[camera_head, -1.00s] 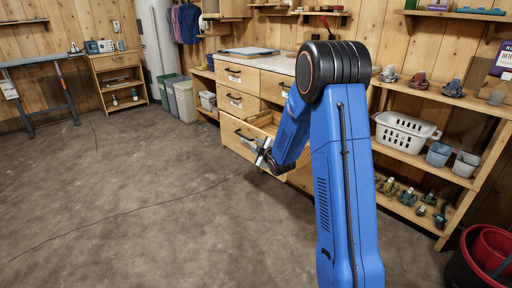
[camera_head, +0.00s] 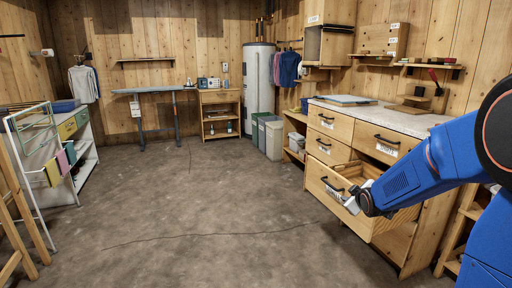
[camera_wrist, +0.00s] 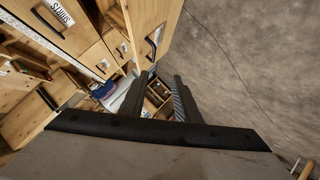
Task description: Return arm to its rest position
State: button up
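My blue arm comes in from the right edge of the head view and reaches left to the wooden drawer cabinet. My gripper (camera_head: 349,205) is at the front of the pulled-out lower drawer (camera_head: 326,186), close to its handle; whether it touches is unclear in this view. In the wrist view, the two dark fingers of my gripper (camera_wrist: 160,92) stand apart. Nothing is held between them; a wooden compartmented unit shows through the gap.
The cabinet has a pale worktop (camera_head: 385,113) and other shut drawers. Grey bins (camera_head: 270,136) and a water heater (camera_head: 259,78) stand beyond it. A drying rack (camera_head: 38,175) stands at the left. The concrete floor (camera_head: 190,215) in the middle is clear.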

jog(key=s+a+r+m+g, duration=0.1)
jog(key=s+a+m+g, duration=0.1)
jog(key=s, duration=1.3)
jog(key=s+a+r+m+g, duration=0.1)
jog(key=s+a+m+g, duration=0.2)
jog(key=s, duration=1.2)
jog(key=s+a+r+m+g, duration=0.1)
jog(key=s+a+m+g, duration=0.1)
jog(key=s, duration=1.3)
jog(key=shift+a+m+g+y, duration=0.3)
jog(key=shift+m+y, duration=0.1)
jog(key=shift+m, duration=0.1)
